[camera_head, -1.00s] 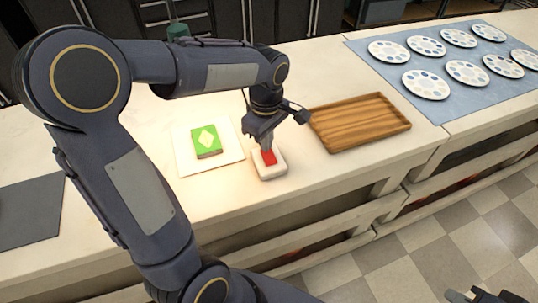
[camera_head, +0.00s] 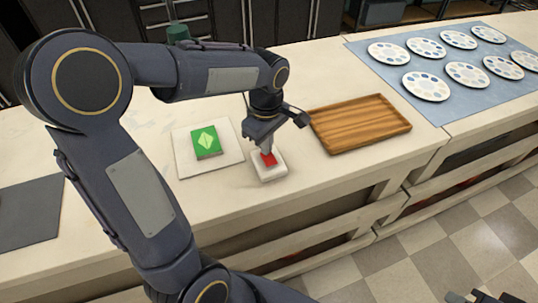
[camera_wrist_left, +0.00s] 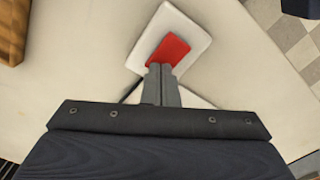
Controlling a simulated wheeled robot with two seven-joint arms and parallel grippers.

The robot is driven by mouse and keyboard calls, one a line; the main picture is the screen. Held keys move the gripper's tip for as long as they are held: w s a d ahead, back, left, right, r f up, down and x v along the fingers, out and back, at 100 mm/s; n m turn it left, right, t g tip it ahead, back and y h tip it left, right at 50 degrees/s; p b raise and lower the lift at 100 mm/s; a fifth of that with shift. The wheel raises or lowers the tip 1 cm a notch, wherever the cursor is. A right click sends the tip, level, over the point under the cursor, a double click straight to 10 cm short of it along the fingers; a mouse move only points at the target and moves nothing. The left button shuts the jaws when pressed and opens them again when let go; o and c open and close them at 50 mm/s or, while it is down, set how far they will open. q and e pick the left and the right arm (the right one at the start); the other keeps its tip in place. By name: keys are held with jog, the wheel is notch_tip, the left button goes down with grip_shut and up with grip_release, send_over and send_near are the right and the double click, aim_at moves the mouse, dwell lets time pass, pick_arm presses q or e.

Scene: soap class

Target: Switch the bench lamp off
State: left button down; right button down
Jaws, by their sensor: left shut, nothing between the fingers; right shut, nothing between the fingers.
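A white switch box with a red rocker (camera_head: 268,159) stands near the front edge of the bench. It also shows in the left wrist view, with its red rocker (camera_wrist_left: 168,50) just beyond my fingertips. My left gripper (camera_head: 266,150) is shut and empty, fingers pointing down at the rocker; the tips appear to touch it or lie very close. The lamp itself is not clearly in view; the bench around the switch is evenly dim, with no bright pool of light. My right gripper (camera_head: 486,297) is only partly in view at the bottom right, away from the bench.
A green soap block with a pale diamond (camera_head: 206,142) lies on a white square tile (camera_head: 183,162) left of the switch. A wooden tray (camera_head: 360,122) lies to the right. Several round palettes lie on a blue mat (camera_head: 428,106). A dark mat (camera_head: 30,212) lies at left.

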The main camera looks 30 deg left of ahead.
pick_arm(q)
notch_tip(320, 180, up, 7)
jog(key=p, duration=0.5)
jog(key=shift+f, duration=0.2)
dwell(0.3)
jog(key=s+d+r+m+t+h, duration=0.1)
jog(key=s+d+m+t+h, duration=0.1)
jog(key=s+m, duration=0.5)
jog(key=s+d+r+m+t+h, duration=0.1)
jog(key=s+d+m+t, duration=0.1)
jog(key=s+m, duration=0.5)
jog(key=s+t, duration=0.1)
jog(key=s, duration=0.2)
jog(key=shift+t+h, duration=0.3)
jog(key=shift+h, duration=0.1)
